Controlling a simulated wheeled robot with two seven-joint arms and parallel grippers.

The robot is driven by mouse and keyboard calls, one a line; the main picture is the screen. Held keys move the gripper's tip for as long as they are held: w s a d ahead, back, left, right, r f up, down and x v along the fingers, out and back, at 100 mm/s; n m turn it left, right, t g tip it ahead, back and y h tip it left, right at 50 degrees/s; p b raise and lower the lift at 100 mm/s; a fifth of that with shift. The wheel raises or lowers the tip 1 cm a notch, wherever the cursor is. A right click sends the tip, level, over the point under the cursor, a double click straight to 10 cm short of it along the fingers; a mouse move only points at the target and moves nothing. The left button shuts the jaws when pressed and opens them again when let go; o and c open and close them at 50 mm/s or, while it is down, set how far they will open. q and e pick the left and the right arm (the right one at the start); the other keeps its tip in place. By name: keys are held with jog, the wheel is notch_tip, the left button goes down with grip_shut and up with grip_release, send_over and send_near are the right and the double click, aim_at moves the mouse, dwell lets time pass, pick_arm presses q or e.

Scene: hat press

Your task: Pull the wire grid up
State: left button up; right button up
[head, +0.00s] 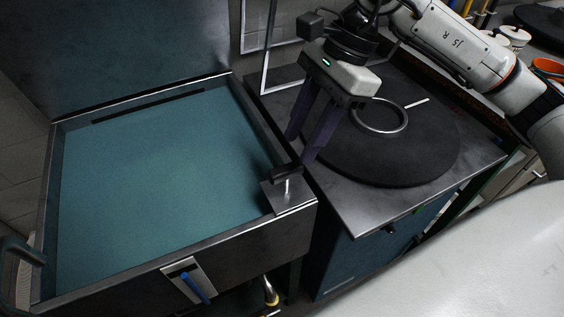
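I cannot make out a wire grid for certain. A deep metal basin (222,244) with a flat teal inside stands at the left. A short black handle (284,173) on a thin metal post is at its near right corner. My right gripper (300,151) comes down from the upper right, with its two dark fingers apart and nothing seen between them. Its fingertips are close to the black handle; I cannot tell if they touch it. My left gripper is not in view.
A metal cabinet right of the basin bears a round black plate (420,150) with a metal ring (379,117) on it. A thin upright metal frame (267,45) stands behind. A blue-handled lever (198,287) is on the basin's front. A dark curved bar (22,250) is at the left edge.

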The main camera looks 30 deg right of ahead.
aim_at(287, 168)
jog(key=x, duration=0.8)
jog(key=shift+a+f, duration=0.1)
jog(key=shift+a, duration=0.05)
grip_shut()
